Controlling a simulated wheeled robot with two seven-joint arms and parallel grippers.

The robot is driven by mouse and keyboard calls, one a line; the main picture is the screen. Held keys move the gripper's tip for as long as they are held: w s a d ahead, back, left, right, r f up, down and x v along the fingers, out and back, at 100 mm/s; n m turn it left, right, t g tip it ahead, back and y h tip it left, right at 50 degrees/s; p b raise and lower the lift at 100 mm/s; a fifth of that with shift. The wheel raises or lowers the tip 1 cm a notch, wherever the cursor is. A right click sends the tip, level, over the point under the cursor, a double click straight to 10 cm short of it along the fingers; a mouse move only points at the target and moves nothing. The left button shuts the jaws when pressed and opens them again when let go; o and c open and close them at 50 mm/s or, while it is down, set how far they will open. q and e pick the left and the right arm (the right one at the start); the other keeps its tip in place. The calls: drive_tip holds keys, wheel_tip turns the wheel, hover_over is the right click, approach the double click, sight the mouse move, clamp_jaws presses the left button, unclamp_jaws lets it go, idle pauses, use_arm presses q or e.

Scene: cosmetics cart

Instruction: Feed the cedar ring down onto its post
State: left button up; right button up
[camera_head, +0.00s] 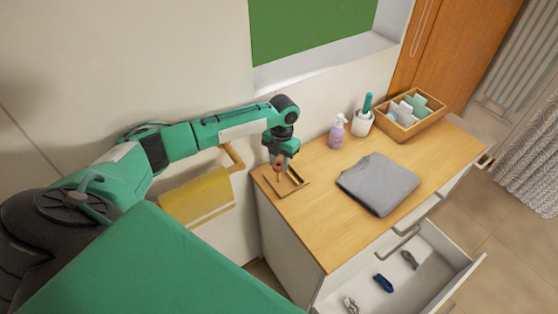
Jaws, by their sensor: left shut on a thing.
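My left gripper (279,163) comes down over the left end of the cart top, pointing downward. It is shut on a small reddish-brown thing, which I take to be the cedar ring (277,169). Below it lies a small square wooden tray (298,187) with a darker rim, at the cart's back left corner. The gripper is above the tray's left part. The post cannot be made out; the gripper and ring may hide it. I cannot tell whether the ring is around a post. My right gripper is out of view.
The front drawer (415,277) is open with several rolled items. A yellow towel (197,196) hangs left.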

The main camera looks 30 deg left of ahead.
use_arm(q)
drive_tip(key=shift+f+b, duration=0.5)
drive_tip(key=shift+f, duration=0.45)
idle(0.4)
drive_tip(key=o, duration=1)
drive_tip(key=shift+o, duration=0.2)
drive_tip(key=shift+r, duration=0.15)
wheel_tip(320, 180, up, 13)
drive_tip(key=w+p, duration=0.1)
drive_tip(key=p, duration=0.9)
drive_tip(key=shift+w+r, duration=0.2)
drive_tip(key=shift+w, duration=0.1)
